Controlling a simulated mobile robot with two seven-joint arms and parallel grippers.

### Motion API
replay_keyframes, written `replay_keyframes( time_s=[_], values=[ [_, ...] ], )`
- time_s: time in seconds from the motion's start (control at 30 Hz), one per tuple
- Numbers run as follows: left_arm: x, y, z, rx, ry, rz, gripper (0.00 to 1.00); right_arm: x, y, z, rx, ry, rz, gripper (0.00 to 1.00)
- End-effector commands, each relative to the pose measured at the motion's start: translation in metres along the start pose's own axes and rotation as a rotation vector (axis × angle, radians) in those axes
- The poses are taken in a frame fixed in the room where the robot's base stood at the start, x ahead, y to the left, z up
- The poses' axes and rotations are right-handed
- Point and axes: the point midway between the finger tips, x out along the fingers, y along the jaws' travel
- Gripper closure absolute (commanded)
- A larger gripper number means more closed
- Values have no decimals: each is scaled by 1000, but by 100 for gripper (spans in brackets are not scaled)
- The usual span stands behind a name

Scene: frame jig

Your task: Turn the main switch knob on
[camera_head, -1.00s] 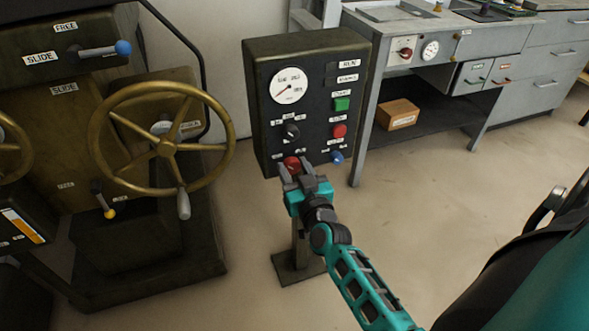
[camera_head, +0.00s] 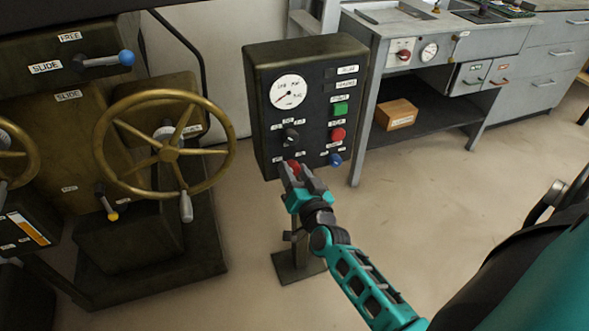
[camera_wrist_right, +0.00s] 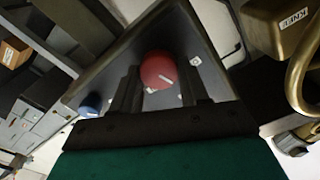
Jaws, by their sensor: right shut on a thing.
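The dark control box (camera_head: 262,130) stands on a post, with the red knob (camera_head: 293,163) low on the left of its front face. My right gripper (camera_head: 297,172) reaches up to this knob, and its fingers are shut on it. The fingers partly cover the knob in the head view. In the right wrist view the round red knob (camera_wrist_right: 158,70) sits between the two dark fingers of the gripper (camera_wrist_right: 157,88). A pale line on its face lies at a slant. My left gripper is not in view.
The box also carries a gauge (camera_head: 289,91), a black knob (camera_head: 290,136), a green button (camera_head: 341,108), a red button (camera_head: 338,134) and a blue button (camera_head: 335,159). A machine with a brass handwheel (camera_head: 103,148) stands at left. A grey bench (camera_head: 430,80) is behind, right.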

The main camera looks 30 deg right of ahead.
Motion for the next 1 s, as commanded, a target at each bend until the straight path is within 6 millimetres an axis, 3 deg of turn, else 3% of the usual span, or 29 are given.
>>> replay_keyframes(
  time_s=[1.0],
  values=[
    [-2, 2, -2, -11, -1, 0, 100, 0, 4, 2, 920, 1, 0, 86]
  ],
)
